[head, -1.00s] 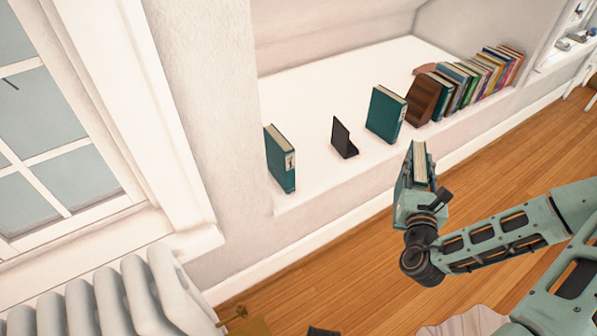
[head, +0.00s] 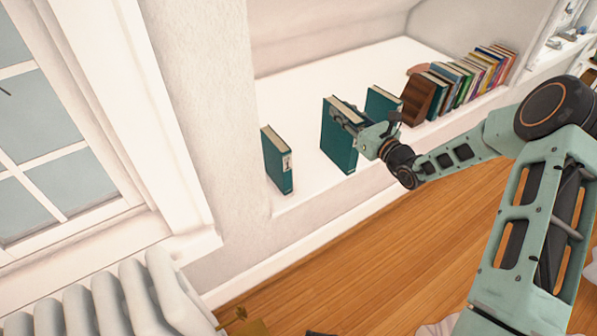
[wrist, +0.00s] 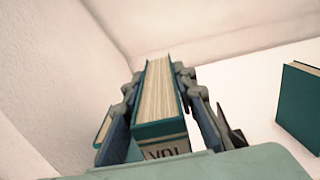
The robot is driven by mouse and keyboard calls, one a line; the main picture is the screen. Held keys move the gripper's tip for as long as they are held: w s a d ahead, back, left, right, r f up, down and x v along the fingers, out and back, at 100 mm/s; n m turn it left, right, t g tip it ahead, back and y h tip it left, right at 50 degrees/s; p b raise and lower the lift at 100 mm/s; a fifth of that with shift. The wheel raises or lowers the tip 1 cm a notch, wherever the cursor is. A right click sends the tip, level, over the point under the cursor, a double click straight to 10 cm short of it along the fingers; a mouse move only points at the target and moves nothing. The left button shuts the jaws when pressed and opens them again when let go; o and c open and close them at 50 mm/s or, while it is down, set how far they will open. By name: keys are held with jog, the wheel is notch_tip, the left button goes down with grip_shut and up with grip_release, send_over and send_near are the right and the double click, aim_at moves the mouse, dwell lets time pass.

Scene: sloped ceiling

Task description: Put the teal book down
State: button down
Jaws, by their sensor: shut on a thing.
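My gripper (head: 352,118) is shut on a teal book (head: 337,146), one finger on each cover. The book is upright over the white ledge, between two other teal books. In the wrist view the held book (wrist: 158,95) shows its page edges and part of a label reading "VOL". I cannot tell whether its lower edge touches the ledge. The left teal book (head: 276,163) stands upright, apart from it. The right teal book (head: 381,102) stands partly hidden behind my gripper; it also shows in the wrist view (wrist: 300,108). The black bookend is hidden in the head view.
The white ledge (head: 305,105) is bare behind the books. A brown wooden bookend (head: 420,100) and a row of several books (head: 472,75) stand to the right. A wall and window are at the left, with a radiator (head: 110,300) below.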

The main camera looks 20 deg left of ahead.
jog(key=shift+w+a, duration=0.3)
jog(key=shift+a, duration=0.25)
jog(key=w+a+f+b, duration=0.3)
jog(key=a+f+b, duration=0.2)
jog(key=a+f, duration=0.7)
jog(key=shift+w+a+f+b, duration=0.25)
jog(key=shift+a+f+b, duration=0.05)
jog(key=shift+a, duration=0.25)
jog(key=shift+f, duration=0.1)
jog(key=c, duration=2)
grip_release()
jog(key=shift+s+f, duration=0.1)
jog(key=shift+f, duration=0.15)
jog(key=o, duration=0.4)
jog(key=shift+r, duration=0.1)
